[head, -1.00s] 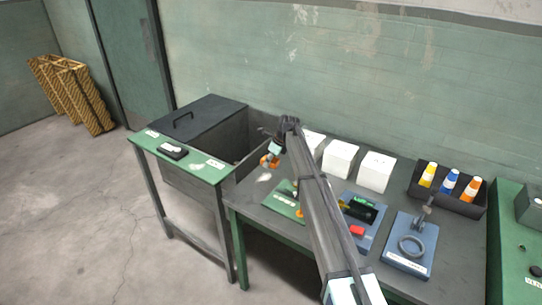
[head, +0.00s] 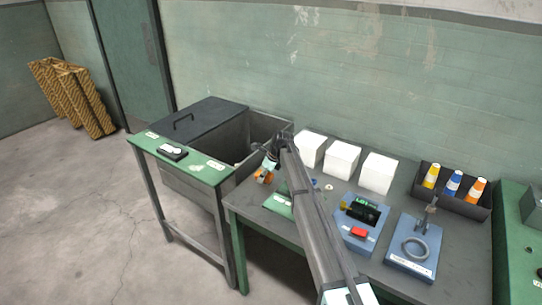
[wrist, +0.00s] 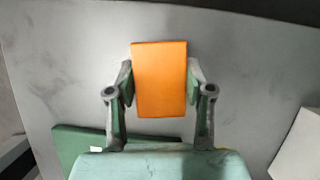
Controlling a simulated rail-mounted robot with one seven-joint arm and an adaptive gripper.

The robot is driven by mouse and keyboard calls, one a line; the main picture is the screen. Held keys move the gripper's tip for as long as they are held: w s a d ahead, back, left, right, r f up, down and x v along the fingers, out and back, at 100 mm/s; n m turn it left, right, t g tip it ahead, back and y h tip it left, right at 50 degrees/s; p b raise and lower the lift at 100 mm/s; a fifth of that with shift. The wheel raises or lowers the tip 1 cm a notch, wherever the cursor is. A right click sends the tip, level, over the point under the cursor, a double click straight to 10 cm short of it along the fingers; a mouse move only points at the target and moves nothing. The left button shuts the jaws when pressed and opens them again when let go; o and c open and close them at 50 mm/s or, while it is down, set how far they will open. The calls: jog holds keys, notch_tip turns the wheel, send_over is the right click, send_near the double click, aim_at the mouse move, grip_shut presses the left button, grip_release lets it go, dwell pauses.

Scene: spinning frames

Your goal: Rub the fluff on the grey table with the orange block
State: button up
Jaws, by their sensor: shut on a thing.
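The orange block (wrist: 159,80) is between the fingers of my gripper (wrist: 160,88) in the wrist view, with a finger against each side. In the head view my gripper (head: 270,165) holds the orange block (head: 263,177) at the left end of the grey table (head: 325,190). I cannot tell whether the block touches the tabletop. No clear fluff shows on the grey table in either current view; the block and my arm hide part of the surface.
A green plate (head: 279,204) lies close to the block. White boxes (head: 342,159), blue fixtures (head: 411,246) and a black tray of bottles (head: 452,189) stand further right. A dark open bin (head: 250,135) and a green ledge (head: 180,160) adjoin the table's left end.

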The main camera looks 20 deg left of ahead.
aim_at(254, 186)
jog(key=s, duration=0.1)
jog(key=s+a, duration=0.1)
jog(key=s, duration=0.1)
jog(key=s+b, duration=0.1)
jog(key=s, duration=0.1)
jog(key=shift+s+a, duration=0.25)
jog(key=shift+a+f+b, duration=0.15)
jog(key=shift+f+b, duration=0.15)
jog(key=shift+b, duration=0.15)
jog(key=shift+w+d+r+p, duration=0.15)
jog(key=shift+w+d+p, duration=0.1)
jog(key=shift+w, duration=0.3)
jog(key=shift+w+d+r+p, duration=0.15)
jog(key=shift+w+p, duration=0.1)
jog(key=shift+w, duration=0.25)
jog(key=shift+w+d+p, duration=0.25)
jog(key=shift+w+d, duration=0.15)
jog(key=shift+w, duration=1.05)
jog(key=shift+w+d+p, duration=0.25)
jog(key=shift+w+d, duration=0.2)
jog(key=shift+w, duration=1)
jog(key=shift+w+d+p, duration=0.25)
jog(key=shift+w+d, duration=0.15)
jog(key=shift+w, duration=1.05)
jog(key=r+p, duration=0.1)
jog(key=r, duration=0.2)
jog(key=shift+s+r, duration=0.2)
jog(key=shift+r+p, duration=1.3)
jog(key=shift+r, duration=1.05)
